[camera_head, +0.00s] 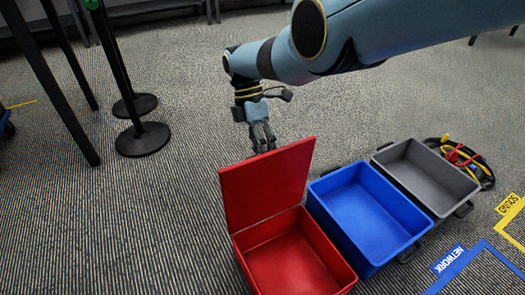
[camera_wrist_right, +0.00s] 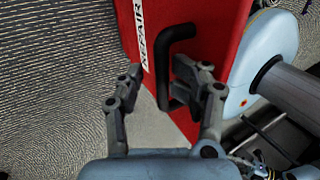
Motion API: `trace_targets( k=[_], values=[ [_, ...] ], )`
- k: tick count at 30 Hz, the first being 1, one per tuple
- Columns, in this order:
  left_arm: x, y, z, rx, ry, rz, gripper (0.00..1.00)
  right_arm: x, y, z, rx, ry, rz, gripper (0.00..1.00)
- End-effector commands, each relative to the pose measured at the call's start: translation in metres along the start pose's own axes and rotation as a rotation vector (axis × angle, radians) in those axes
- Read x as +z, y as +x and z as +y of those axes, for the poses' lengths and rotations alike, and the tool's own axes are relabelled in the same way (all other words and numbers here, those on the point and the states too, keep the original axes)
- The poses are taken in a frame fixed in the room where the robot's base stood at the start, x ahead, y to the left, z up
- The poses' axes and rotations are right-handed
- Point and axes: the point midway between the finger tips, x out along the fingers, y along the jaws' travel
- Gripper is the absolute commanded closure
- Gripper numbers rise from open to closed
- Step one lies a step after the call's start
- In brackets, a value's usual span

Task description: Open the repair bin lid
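The red repair bin (camera_head: 295,262) stands on the carpet with its red lid (camera_head: 268,185) raised, nearly upright, at its back left side. My right gripper (camera_head: 263,140) is behind the lid's top edge in the head view. In the right wrist view, the lid's outer face (camera_wrist_right: 218,25) carries a white "REPAIR" label (camera_wrist_right: 142,38) and a black handle (camera_wrist_right: 163,70). My right gripper (camera_wrist_right: 158,74) has its fingers apart, with the handle between them, closer to the right finger. I cannot tell whether that finger touches it. My left gripper is not in view.
A blue bin (camera_head: 365,215) and a grey bin (camera_head: 425,170) stand open to the right of the red bin. Coiled cables (camera_head: 466,158) lie beyond the grey bin. Black post bases (camera_head: 143,139) stand at the left. Carpet left of the red bin is clear.

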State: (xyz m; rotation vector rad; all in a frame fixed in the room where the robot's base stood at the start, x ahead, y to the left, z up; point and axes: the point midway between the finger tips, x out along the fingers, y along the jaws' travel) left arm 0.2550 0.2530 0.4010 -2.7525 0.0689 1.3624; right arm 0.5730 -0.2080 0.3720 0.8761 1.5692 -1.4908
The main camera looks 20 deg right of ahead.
Motion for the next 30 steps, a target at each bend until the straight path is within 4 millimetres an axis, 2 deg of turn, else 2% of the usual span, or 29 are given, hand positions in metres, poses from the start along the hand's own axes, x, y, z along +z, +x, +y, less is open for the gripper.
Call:
trace_targets(
  k=[4,13,18,24,28,30],
  values=[
    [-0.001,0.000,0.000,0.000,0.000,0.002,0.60,0.000,-0.015,0.001,0.004,0.000,0.000,0.64],
    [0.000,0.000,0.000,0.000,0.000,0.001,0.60,0.000,-0.065,0.001,0.002,0.000,0.000,0.64],
    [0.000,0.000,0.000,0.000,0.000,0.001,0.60,0.000,-0.074,0.000,-0.002,0.000,0.000,0.64],
    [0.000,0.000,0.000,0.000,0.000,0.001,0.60,0.000,-0.074,0.000,-0.001,0.000,0.000,0.64],
    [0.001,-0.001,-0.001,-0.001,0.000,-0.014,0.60,0.000,-0.082,-0.002,0.006,0.000,0.000,0.81],
    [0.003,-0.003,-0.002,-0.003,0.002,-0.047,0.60,0.000,-0.098,-0.007,0.019,0.001,-0.001,0.90]
  ],
)
